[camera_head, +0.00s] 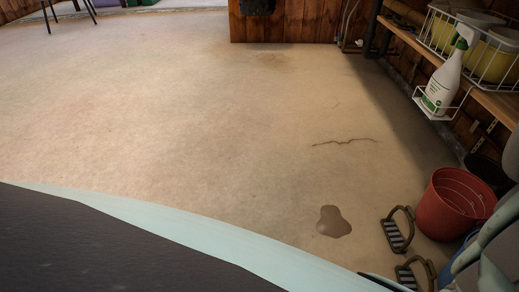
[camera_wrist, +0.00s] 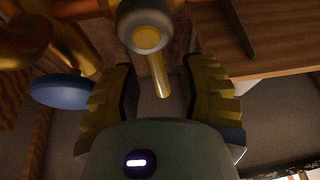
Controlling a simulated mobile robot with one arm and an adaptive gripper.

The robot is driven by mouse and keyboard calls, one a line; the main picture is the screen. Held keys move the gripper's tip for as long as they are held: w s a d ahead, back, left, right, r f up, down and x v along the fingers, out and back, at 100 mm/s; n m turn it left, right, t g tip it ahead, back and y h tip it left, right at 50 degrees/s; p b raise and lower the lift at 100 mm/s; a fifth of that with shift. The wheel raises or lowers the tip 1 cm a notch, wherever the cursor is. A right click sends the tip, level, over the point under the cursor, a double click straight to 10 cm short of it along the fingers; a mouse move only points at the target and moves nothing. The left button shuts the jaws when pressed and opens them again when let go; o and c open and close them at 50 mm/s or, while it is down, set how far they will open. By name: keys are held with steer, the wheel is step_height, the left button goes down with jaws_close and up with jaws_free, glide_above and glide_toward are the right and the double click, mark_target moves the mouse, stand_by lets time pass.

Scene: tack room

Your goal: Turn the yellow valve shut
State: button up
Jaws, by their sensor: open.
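My gripper (camera_wrist: 157,68) is open, with one ridged yellow-brown finger on either side of the lever. I see no clear contact between the fingers and the lever. The valve and gripper do not show in the head view.
In the wrist view, a blue round handle (camera_wrist: 62,91) is left of my gripper and a wooden board (camera_wrist: 270,50) is right. In the head view, a red bucket (camera_head: 455,205), stirrups (camera_head: 394,236) and a spray bottle (camera_head: 444,85) are at right. The middle floor is mostly clear.

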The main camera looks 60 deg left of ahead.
steer(key=v, duration=1.2)
steer(key=shift+w+r, duration=0.1)
